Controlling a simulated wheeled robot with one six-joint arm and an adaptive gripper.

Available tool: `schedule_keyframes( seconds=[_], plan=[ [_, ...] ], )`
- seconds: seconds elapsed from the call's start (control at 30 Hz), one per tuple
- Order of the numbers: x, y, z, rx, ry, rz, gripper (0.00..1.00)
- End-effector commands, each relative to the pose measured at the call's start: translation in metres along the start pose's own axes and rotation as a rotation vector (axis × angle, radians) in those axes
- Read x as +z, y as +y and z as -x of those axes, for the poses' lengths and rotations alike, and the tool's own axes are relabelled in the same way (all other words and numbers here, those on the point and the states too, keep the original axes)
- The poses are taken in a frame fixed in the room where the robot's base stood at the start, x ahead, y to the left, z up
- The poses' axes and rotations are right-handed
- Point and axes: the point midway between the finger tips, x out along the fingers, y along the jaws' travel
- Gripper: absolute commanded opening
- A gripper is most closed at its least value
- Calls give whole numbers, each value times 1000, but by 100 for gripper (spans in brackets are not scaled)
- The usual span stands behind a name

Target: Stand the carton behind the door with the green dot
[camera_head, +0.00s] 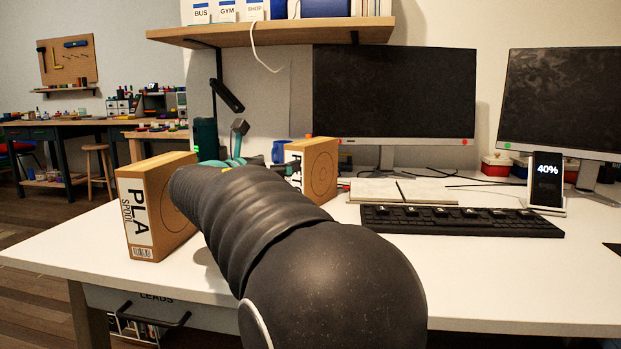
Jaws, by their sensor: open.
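A brown carton with a white PLA SPOOL label (150,212) stands upright on the white desk at the left, in front of and left of my arm. A second similar brown carton (318,168) stands farther back, beyond my arm. My gripper (260,152) shows only in part past my dark arm, with teal and grey pieces near the second carton's left side. It is open, and I cannot tell whether it touches that carton. I see no door.
A shelf (270,33) hangs above. The desk's left corner is clear.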

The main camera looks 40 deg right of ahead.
Motion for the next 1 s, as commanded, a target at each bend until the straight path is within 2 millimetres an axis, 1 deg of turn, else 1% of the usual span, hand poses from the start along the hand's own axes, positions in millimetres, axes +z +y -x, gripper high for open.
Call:
schedule_keyframes(
  seconds=[0.03,0.1,0.3,0.63,0.9,1.0],
  plan=[
    [0,-1,-11,-4,0,0,94],
    [0,-1,-25,-4,0,1,94],
    [0,0,-54,-1,0,1,94],
    [0,0,-72,1,0,1,94],
    [0,-2,-108,0,0,-1,94],
    [0,-2,-115,1,0,-1,94]
  ],
)
